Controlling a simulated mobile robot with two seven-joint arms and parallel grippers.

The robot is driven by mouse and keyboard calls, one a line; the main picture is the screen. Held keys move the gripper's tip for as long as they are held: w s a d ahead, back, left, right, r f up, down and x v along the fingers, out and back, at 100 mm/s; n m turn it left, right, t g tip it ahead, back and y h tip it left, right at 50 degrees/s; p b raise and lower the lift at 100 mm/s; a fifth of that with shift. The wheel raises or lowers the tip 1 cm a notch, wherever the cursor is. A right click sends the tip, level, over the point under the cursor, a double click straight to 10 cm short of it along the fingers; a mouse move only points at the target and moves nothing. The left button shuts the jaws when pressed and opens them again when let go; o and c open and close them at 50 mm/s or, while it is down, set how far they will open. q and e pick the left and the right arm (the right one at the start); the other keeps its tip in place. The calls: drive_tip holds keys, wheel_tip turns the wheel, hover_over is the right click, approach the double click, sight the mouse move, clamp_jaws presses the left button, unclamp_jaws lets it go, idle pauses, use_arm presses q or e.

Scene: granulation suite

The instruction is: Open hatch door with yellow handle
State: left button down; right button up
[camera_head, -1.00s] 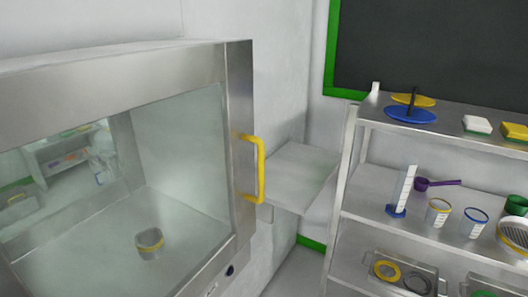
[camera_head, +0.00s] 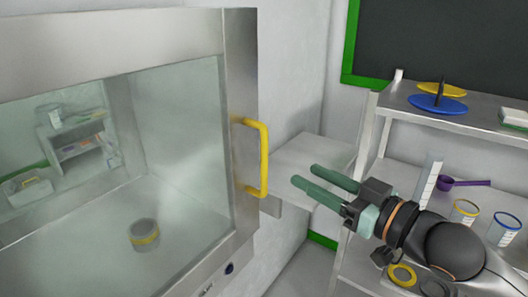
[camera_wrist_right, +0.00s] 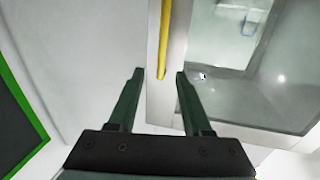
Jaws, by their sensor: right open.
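The hatch door (camera_head: 185,125) is a steel frame around a clear pane, and it looks shut. Its yellow handle (camera_head: 264,158) stands upright on the door's right edge. My right gripper (camera_head: 302,174) is open and empty, to the right of the handle's lower half, fingers pointing left toward it. In the right wrist view the yellow handle (camera_wrist_right: 164,40) shows ahead, between the lines of the two open fingers (camera_wrist_right: 159,72), its end near the fingertips. Contact cannot be told. My left gripper is not in view.
A container with a yellow band (camera_head: 144,235) stands behind the pane. A steel ledge (camera_head: 305,160) juts from the wall behind my right gripper. A steel shelf rack (camera_head: 455,122) with labware stands at the right, close to my right arm.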

sight(267, 150)
drive_tip(key=x, duration=0.4)
drive_tip(key=r+p+x, duration=0.1)
drive_tip(key=x, duration=0.7)
drive_tip(key=shift+a+r+p, duration=0.15)
drive_tip(key=shift+a+p, duration=0.1)
drive_tip(key=shift+p, duration=0.1)
clamp_jaws()
idle(1.0)
